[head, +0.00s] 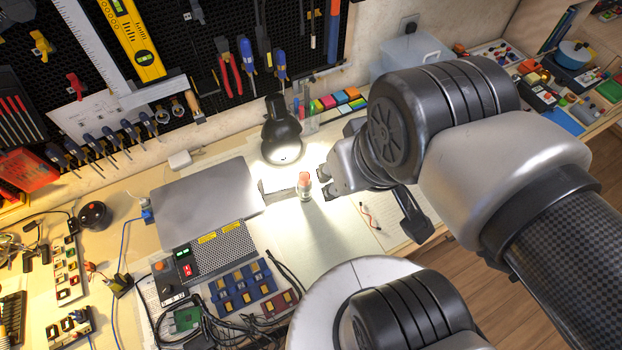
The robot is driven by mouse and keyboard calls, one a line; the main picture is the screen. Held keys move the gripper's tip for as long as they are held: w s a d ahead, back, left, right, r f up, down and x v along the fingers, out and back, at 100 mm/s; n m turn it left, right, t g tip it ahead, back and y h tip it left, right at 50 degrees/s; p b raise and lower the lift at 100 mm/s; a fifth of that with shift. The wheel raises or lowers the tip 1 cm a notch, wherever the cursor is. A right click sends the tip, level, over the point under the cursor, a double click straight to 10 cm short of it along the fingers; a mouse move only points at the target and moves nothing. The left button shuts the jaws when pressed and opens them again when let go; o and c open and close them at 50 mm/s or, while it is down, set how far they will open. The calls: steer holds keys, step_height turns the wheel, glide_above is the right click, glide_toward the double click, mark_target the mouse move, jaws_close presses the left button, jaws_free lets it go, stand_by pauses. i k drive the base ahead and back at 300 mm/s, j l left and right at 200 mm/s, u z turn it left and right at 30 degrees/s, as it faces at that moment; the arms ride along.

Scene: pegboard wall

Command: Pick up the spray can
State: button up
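A small can with an orange-red cap and a pale body (305,194), which looks like the spray can, stands upright on the bench under the lit lamp. My gripper (325,183) is just right of it, with its fingertips pointing left towards the can. The two fingertips look apart, with a gap between them and nothing visible in it. The gripper appears close to the can but not around it. I cannot tell the exact distance in depth.
A black desk lamp (282,135) stands behind the can. A closed grey laptop (205,200) and a grey perforated power unit (222,252) lie to the left. Coloured blocks (338,99) sit behind. Loose cables and blue-and-red modules lie in front. Bare bench surrounds the can's front.

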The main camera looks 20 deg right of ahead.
mark_target(305, 193)
steer(key=k+j+u, duration=0.2)
steer(key=u, duration=0.2)
steer(key=k+j+u, duration=0.15)
steer(key=j+u, duration=0.2)
